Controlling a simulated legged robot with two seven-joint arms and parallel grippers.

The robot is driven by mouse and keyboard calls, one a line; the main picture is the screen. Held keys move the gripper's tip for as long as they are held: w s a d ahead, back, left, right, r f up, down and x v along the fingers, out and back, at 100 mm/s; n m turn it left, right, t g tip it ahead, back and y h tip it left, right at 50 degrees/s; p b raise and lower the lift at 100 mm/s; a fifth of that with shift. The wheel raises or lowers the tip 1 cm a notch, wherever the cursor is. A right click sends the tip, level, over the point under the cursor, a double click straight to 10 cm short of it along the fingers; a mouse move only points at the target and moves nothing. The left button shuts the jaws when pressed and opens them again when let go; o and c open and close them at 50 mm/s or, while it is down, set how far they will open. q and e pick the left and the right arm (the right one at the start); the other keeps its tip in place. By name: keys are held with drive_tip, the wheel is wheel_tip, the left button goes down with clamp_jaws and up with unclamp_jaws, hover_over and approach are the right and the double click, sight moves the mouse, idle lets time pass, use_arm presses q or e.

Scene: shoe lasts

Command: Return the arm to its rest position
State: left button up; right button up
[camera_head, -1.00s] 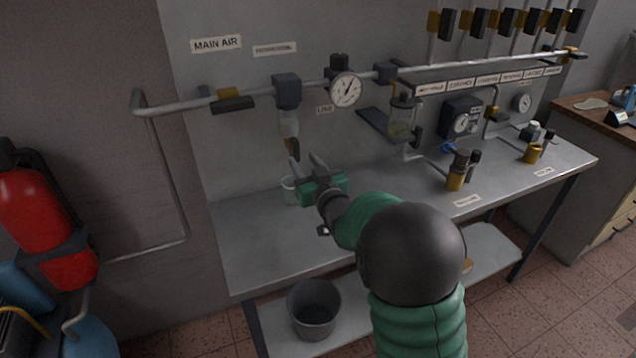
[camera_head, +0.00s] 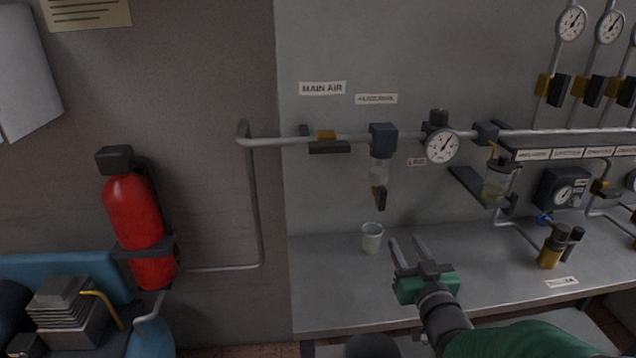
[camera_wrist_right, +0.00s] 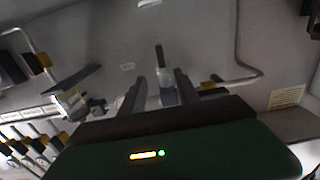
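My right arm with a green sleeve comes in from the bottom right of the head view. Its gripper (camera_head: 408,246) has two grey fingers spread apart with nothing between them. It is over the front part of the grey bench (camera_head: 335,295), to the right of a small clear cup (camera_head: 372,238) and apart from it. In the right wrist view the gripper's fingers (camera_wrist_right: 160,88) also stand apart, with the wall and pipework beyond them. My left gripper is not in view.
A pipe with a main air valve (camera_head: 327,142), a filter unit (camera_head: 381,165) and a gauge (camera_head: 442,146) runs along the wall above the bench. A lubricator bowl (camera_head: 498,184) is to the right. A red fire extinguisher (camera_head: 135,215) and a blue compressor (camera_head: 60,268) are at left.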

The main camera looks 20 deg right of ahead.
drive_tip(key=s+a+f+g+y+p, duration=0.2)
drive_tip(key=a+f+g+p, duration=0.3)
drive_tip(key=a+f+g, duration=0.15)
drive_tip(key=s+a+f+n+g+y+p, duration=0.1)
drive_tip(key=s+a+f+g+p, duration=0.1)
drive_tip(key=s, duration=0.5)
drive_tip(key=s+a+f+n+g+y+p, duration=0.1)
drive_tip(key=s+a+f+g+p, duration=0.1)
drive_tip(key=s+a+f+g, duration=0.3)
drive_tip(key=s+a+g, duration=0.1)
drive_tip(key=s+a, duration=0.1)
drive_tip(key=a, duration=0.2)
drive_tip(key=shift+a+f+n, duration=0.15)
drive_tip(key=shift+n, duration=0.15)
